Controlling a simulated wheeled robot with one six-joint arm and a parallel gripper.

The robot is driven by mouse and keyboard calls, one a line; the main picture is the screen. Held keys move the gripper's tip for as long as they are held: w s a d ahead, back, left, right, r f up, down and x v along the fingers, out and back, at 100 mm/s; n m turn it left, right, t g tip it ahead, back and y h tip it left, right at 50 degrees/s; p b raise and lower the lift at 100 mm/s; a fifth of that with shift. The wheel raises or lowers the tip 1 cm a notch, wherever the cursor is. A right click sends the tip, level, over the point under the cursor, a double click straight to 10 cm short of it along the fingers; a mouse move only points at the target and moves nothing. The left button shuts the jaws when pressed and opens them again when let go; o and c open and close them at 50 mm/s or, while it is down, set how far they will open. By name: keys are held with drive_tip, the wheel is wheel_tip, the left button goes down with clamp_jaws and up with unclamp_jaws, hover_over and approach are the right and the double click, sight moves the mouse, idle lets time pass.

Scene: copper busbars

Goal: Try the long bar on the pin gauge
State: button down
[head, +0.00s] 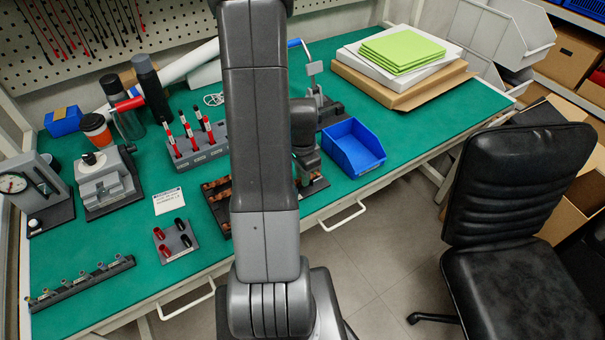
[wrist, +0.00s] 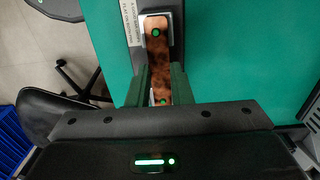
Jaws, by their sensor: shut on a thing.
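My gripper (wrist: 161,84) is shut on a copper bar (wrist: 157,52), with one finger on each side of it. The bar is brown and mottled, with a round green spot near each end; I cannot tell whether these are pins or the mat seen through holes. A dark grey base (wrist: 134,32) with a printed white label and a pale block lies under the bar's far end, and it looks like the pin gauge. I cannot tell whether the bar touches it. In the head view my gripper (head: 306,172) is low over a dark plate, and the bar is hidden.
A dark tray with copper pieces (head: 214,190) is partly behind my arm. A blue bin (head: 353,148) stands close right of my gripper. A grey rack with red pens (head: 197,148) stands to the left. A black chair (head: 515,190) stands right.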

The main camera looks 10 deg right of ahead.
drive_tip(key=shift+f+b, duration=0.25)
drive_tip(key=shift+b, duration=0.1)
idle(0.4)
drive_tip(key=c, duration=1.2)
unclamp_jaws()
drive_tip(key=shift+r, duration=0.1)
drive_tip(key=shift+r+p, duration=1)
drive_tip(key=shift+r, duration=0.45)
drive_tip(key=shift+r, duration=0.1)
wheel_tip(320, 180, up, 10)
drive_tip(key=p, duration=0.7)
